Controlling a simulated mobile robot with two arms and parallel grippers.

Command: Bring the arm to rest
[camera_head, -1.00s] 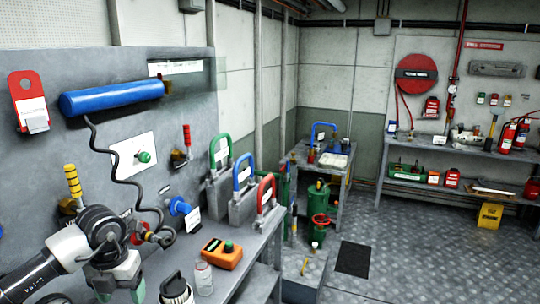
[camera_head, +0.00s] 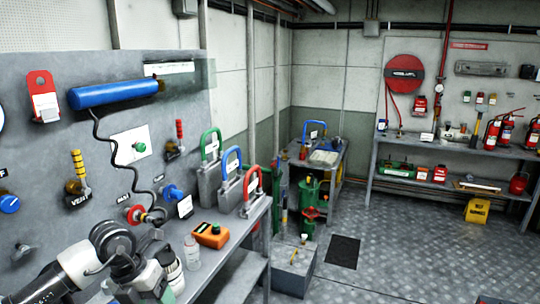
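One of my arms, white and black (camera_head: 100,255), shows at the lower left of the head view, over the near end of the grey bench. Its grey-green end part (camera_head: 145,275) is low in front of the bench panel, close to a white-and-black container (camera_head: 170,268). I cannot tell whether they touch. The fingertips are hidden or outside the picture, so the opening and anything held cannot be made out. My other arm is not in view.
An orange box (camera_head: 212,236) and a clear bottle (camera_head: 192,252) stand on the bench near the arm. Green, blue and red handled padlocks (camera_head: 230,180) stand behind them. A blue cylinder (camera_head: 115,95) with a coiled black cable hangs on the panel. The floor (camera_head: 400,245) at right is open.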

